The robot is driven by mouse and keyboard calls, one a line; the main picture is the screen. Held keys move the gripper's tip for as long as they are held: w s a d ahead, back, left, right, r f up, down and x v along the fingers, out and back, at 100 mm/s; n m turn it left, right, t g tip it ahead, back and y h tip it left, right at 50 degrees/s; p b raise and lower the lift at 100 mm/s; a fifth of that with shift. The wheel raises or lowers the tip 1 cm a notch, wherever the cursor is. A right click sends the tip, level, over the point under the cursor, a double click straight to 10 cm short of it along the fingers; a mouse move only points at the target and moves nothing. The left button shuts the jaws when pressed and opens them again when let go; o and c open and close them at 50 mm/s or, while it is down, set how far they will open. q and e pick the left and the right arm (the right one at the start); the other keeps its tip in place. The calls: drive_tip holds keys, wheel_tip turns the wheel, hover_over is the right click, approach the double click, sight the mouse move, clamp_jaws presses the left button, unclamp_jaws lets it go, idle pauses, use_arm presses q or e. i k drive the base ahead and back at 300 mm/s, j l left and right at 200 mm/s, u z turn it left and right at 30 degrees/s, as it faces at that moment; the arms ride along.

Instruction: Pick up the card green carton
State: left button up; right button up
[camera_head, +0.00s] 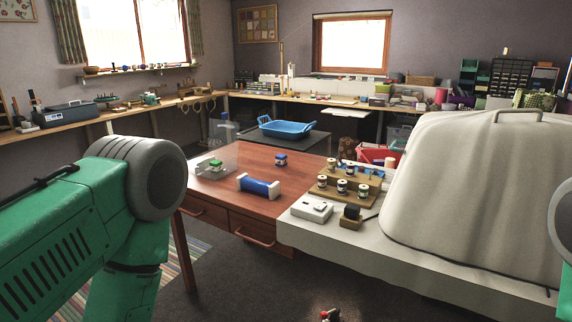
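A small green item (216,163), which may be the green carton, sits at the left of the brown wooden table (240,212). It is on or beside a pale, partly see-through piece (207,174); it is too small to tell which, or to see what it is made of. My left arm fills the left side, but its gripper is out of the picture. Only a sliver of my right arm shows at the right edge, and its gripper is also out of view. No gripper is seen near the green item.
A blue roll with white ends (259,187) and a small blue item (281,159) share the table. A spool rack (347,190), a white box (311,208) and a large pale cover (460,200) stand to the right. A blue basket (286,129) is behind. Dark floor lies in front.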

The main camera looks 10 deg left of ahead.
sight(213, 163)
drive_tip(key=i+j+z, duration=0.15)
drive_tip(key=j+z, duration=0.25)
drive_tip(key=i+j+z, duration=0.1)
drive_tip(key=j+z, duration=0.25)
drive_tip(key=j, duration=0.3)
drive_tip(key=j+z, duration=0.4)
drive_tip(key=j, duration=0.2)
drive_tip(key=j+z, duration=0.4)
drive_tip(key=j, duration=0.15)
